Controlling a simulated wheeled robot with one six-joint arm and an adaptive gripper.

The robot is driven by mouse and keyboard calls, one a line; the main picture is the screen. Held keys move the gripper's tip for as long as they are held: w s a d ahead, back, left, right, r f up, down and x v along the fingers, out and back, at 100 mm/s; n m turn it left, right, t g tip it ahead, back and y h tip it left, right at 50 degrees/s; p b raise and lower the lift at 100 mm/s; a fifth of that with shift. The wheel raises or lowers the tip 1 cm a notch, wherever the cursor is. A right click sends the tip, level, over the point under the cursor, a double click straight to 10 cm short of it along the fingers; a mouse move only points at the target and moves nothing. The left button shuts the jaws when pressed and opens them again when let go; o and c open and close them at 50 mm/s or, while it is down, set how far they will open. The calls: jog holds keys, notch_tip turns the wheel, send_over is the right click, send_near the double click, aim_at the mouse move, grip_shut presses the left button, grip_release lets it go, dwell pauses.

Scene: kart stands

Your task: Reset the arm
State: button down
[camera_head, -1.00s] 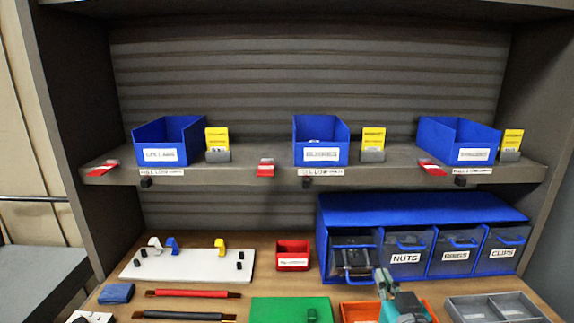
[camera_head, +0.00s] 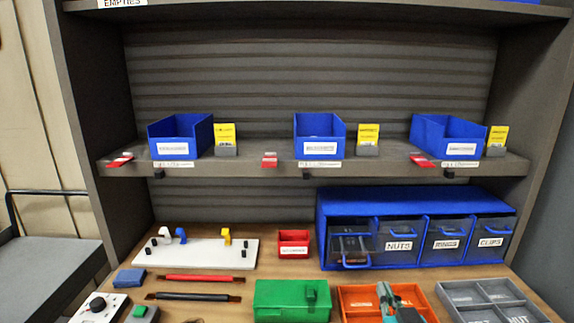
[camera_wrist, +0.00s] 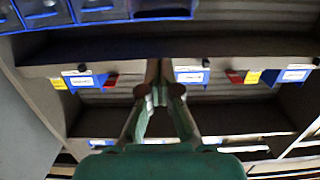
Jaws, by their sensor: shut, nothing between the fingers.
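My gripper (camera_wrist: 158,97) shows in the wrist view with its two green fingers drawn together at the tips and nothing between them. A dark shelf edge with blue bins, labels and yellow cards lies beyond the fingers in that view. In the head view a teal part of my arm (camera_head: 390,299) shows at the bottom edge, in front of the orange tray (camera_head: 353,296); the fingertips are hard to make out there.
The shelf (camera_head: 230,170) holds three blue bins, the middle one (camera_head: 320,150) among them. A blue drawer cabinet (camera_head: 415,199), red bin (camera_head: 293,243), white board (camera_head: 205,257), green box (camera_head: 290,300) and grey tray (camera_head: 449,291) crowd the bench below.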

jog(key=s+f+g, duration=0.1)
jog(key=s+f, duration=1.7)
jog(key=s+a+f+g, duration=0.1)
jog(key=s, duration=2.4)
jog(key=shift+s+f, duration=0.25)
jog(key=shift+s, duration=0.15)
jog(key=shift+a, duration=0.1)
